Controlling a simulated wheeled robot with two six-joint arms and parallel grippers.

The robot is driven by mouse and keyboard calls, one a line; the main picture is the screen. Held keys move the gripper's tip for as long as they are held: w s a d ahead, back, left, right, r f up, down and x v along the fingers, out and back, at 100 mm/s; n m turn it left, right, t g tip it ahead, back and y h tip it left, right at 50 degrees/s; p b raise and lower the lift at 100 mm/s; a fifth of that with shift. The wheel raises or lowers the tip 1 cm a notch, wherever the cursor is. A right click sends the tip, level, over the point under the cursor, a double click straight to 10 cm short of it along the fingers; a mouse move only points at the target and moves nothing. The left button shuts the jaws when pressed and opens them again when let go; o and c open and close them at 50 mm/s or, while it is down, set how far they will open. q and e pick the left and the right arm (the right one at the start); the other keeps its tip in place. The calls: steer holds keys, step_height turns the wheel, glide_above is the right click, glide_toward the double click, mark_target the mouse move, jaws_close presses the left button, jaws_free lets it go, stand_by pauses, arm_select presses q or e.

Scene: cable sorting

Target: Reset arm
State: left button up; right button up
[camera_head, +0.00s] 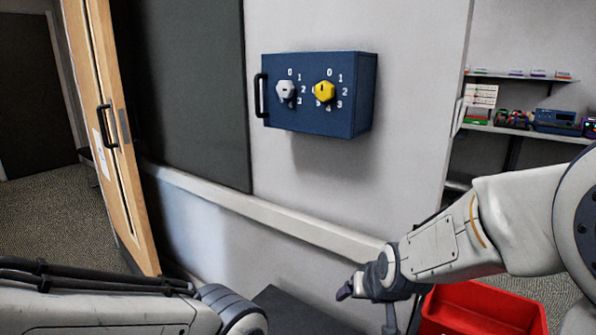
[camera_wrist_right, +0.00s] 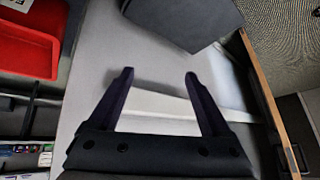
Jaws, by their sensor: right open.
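My right arm comes in from the right in the head view, and its gripper (camera_head: 366,308) points down to the left at the lower middle. In the right wrist view the same gripper (camera_wrist_right: 159,75) has its two dark fingers spread apart with nothing between them. Behind the fingers is the grey wall with its pale rail. Part of my left arm lies along the lower left edge of the head view; its gripper is out of the frame.
A blue wall box (camera_head: 314,117) carries a grey dial (camera_head: 286,90), a yellow dial (camera_head: 324,91) and a black handle. A red bin (camera_head: 483,309) stands below my right arm. A dark box (camera_wrist_right: 180,18) shows in the wrist view. Wooden doors (camera_head: 108,130) stand left; shelves are right.

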steer(key=s+d+f+g+h, duration=0.1)
steer(key=s+d+f+g, duration=0.15)
steer(key=s, duration=0.35)
steer(key=s+d+f+g, duration=0.2)
steer(key=s+d+f, duration=0.15)
steer(key=s, duration=0.25)
steer(key=s+a+r+n+g+y, duration=0.1)
steer(key=s+a+r+n, duration=0.25)
steer(key=s+a, duration=0.35)
steer(key=s+a+r+n+g, duration=0.2)
steer(key=s+a+n, duration=0.2)
steer(key=s+a, duration=0.25)
step_height(320, 180, up, 22)
steer(key=p, duration=2.1)
steer(key=shift+a+f, duration=0.15)
steer(key=shift+a, duration=0.1)
steer(key=shift+t, duration=0.25)
